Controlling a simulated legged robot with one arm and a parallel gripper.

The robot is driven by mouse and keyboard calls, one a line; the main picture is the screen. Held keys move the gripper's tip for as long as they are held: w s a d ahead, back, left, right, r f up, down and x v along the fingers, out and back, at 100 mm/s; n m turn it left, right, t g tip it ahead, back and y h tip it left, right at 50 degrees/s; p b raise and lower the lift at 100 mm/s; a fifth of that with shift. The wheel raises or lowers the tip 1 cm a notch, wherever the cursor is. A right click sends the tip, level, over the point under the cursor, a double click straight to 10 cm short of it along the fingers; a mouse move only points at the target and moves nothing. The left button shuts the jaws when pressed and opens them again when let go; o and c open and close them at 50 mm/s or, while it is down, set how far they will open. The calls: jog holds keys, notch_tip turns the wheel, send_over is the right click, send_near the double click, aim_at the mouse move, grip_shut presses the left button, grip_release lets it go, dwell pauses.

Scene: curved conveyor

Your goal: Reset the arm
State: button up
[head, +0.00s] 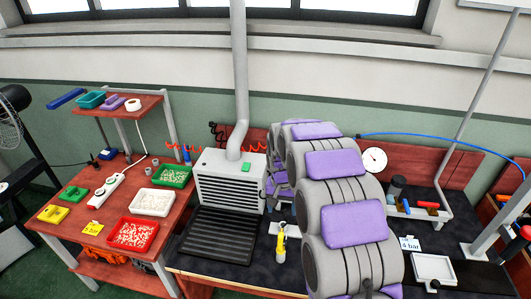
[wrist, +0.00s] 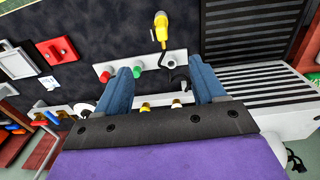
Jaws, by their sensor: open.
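My gripper (wrist: 163,85) shows in the wrist view as two blue fingers set wide apart on a dark bar. It is open, and no object is held between the fingers. Beyond the fingers lie a white strip with red and green knobs (wrist: 134,71) and a yellow-handled tool (wrist: 161,28). My grey and purple arm (head: 345,225) rises through the middle right of the head view. The gripper cannot be made out in the head view.
The dark bench (head: 225,268) carries a white slatted unit (head: 231,185) with a pipe and a black ribbed plate (head: 217,236). A red-brown table (head: 75,225) at left holds green, white and red trays. A round gauge (head: 374,160) and white tray (head: 434,268) are at right.

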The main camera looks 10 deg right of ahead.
jog(key=s+r+n, duration=0.1)
jog(key=s+r, duration=0.6)
jog(key=s, duration=0.3)
jog(key=s+r+n+g, duration=0.1)
jog(key=s+r, duration=0.1)
jog(key=s, duration=1.4)
jog(key=s+r+n, duration=0.1)
jog(key=s+r, duration=0.1)
jog(key=s, duration=1.3)
jog(key=shift+s+d+r+n+g+b, duration=0.25)
jog(key=shift+s+d+n+g+b, duration=0.1)
jog(key=shift+s+g+b, duration=0.1)
